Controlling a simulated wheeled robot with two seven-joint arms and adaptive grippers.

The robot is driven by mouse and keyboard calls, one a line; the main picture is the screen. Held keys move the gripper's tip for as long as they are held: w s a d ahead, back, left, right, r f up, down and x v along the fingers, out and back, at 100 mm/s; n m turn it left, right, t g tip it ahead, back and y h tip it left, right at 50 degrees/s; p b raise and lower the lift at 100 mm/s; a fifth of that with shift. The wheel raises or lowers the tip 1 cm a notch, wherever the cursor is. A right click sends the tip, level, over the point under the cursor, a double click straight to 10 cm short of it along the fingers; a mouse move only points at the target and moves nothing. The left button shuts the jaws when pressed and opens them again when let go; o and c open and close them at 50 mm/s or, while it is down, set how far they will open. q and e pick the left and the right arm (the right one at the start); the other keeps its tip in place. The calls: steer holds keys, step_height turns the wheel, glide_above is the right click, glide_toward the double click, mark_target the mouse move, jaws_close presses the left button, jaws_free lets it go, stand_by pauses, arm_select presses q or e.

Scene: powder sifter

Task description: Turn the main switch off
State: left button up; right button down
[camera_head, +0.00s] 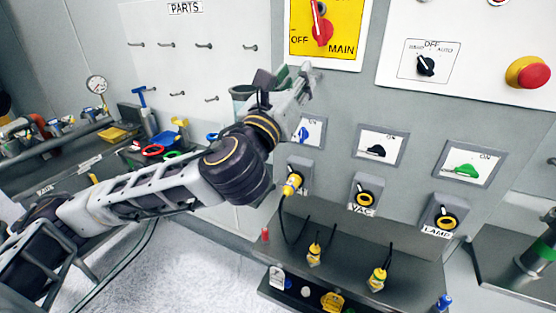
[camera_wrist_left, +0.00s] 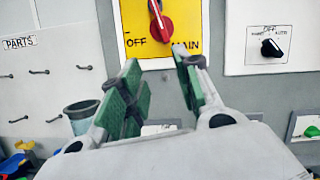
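The main switch (camera_head: 321,28) is a red knob on a yellow plate marked OFF and MAIN, at the top of the head view. Its handle stands nearly upright, and its top is cut off by the frame edge. In the left wrist view the red knob (camera_wrist_left: 161,27) is at the top, just beyond and between the fingertips. My left gripper (camera_head: 286,78) is below the yellow plate, with green-padded fingers spread. Nothing is between the fingers (camera_wrist_left: 158,72), and they appear apart from the knob. My right gripper is not in view.
A white panel with a black selector (camera_head: 426,65) and red emergency button (camera_head: 528,72) is to the right. Smaller switches, including a green one (camera_head: 463,171), and yellow plugs sit below. A pegboard (camera_head: 180,50) and a cup (camera_wrist_left: 82,115) are to the left.

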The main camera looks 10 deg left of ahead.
arm_select(q)
steer(key=w+a+f+n+g+y, duration=0.1)
steer(key=f+n+g, duration=0.1)
steer(key=f+n, duration=0.5)
steer(key=w+a+f+n+g+y, duration=0.1)
steer(key=a+f+n+g+y, duration=0.1)
steer(key=f+n, duration=0.5)
steer(key=shift+w+a+f+n+g+y, duration=0.15)
steer(key=shift+a+f+n+g+y, duration=0.25)
steer(key=shift+f, duration=2.5)
steer(key=shift+d, duration=0.15)
steer(key=shift+r, duration=0.1)
